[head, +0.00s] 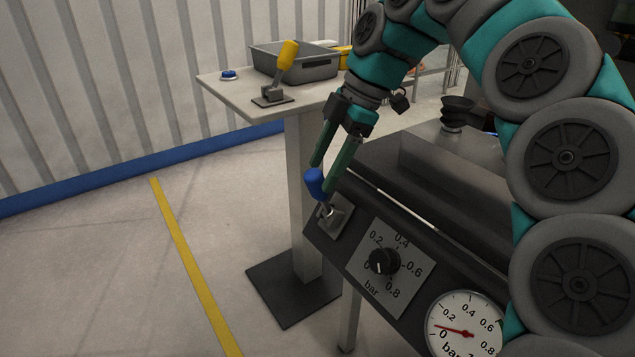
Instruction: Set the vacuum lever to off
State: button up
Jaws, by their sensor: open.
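A lever with a blue handle (315,182) stands on a small grey plate (340,215) at the left end of the dark sloped panel (410,235). My gripper (333,172) is open, with its two green fingers pointing down at the blue handle. The handle is at the fingertips and seems to lie between or just in front of them; I cannot tell whether they touch. Another lever with a yellow handle (287,54) stands on the white table behind. No lever label is readable.
The panel also carries a black knob (384,262) on a bar scale and a round gauge (466,326) with a red needle. The white table (225,88) bears a grey bin (315,70) and a blue button (229,74). Floor at the left is clear.

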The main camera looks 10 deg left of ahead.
aim_at(317, 201)
jog(key=shift+x, duration=1.85)
jog(key=shift+c, duration=0.3)
grip_shut()
